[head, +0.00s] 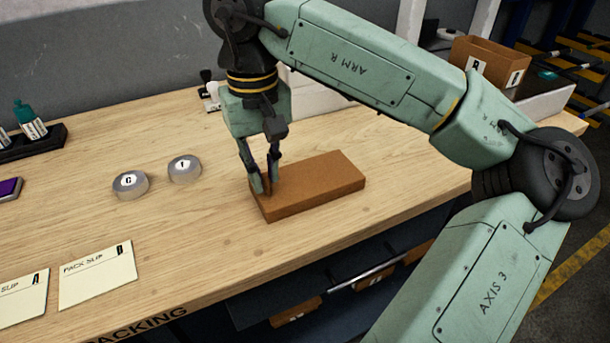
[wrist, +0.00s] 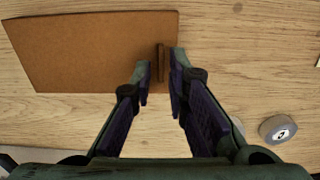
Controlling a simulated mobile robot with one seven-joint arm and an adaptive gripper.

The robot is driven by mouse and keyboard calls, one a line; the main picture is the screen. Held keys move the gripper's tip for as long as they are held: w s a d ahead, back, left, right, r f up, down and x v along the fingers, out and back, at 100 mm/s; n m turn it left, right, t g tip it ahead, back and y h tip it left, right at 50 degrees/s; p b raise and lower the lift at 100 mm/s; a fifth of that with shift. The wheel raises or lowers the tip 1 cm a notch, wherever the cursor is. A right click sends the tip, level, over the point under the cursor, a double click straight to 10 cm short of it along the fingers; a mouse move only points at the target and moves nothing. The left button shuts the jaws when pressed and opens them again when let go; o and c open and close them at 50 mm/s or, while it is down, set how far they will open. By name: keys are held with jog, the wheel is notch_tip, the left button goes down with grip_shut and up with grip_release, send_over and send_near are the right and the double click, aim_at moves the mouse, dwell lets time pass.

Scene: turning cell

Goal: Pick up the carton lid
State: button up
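The carton lid (head: 318,183) is a flat brown rectangular piece lying on the wooden bench in the head view. In the wrist view the lid (wrist: 85,50) fills the upper left, with a thin upright brown tab (wrist: 161,62) near its right end. My gripper (head: 264,184) points down over the lid's left end in the head view. In the wrist view my gripper's fingers (wrist: 160,68) stand on either side of the tab, with a narrow gap visible on each side. The fingers partly hide the tab in the head view.
Two tape rolls, marked C (head: 130,185) and 1 (head: 184,169), stand left of the lid. Pack slips (head: 97,275) lie at the front left. A black tray (head: 32,142) with bottles is at the far left. A brown carton (head: 490,62) stands at the back right.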

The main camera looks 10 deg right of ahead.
jog(key=shift+a+f, duration=0.1)
jog(key=shift+f, duration=0.65)
jog(key=shift+c, duration=0.4)
grip_shut()
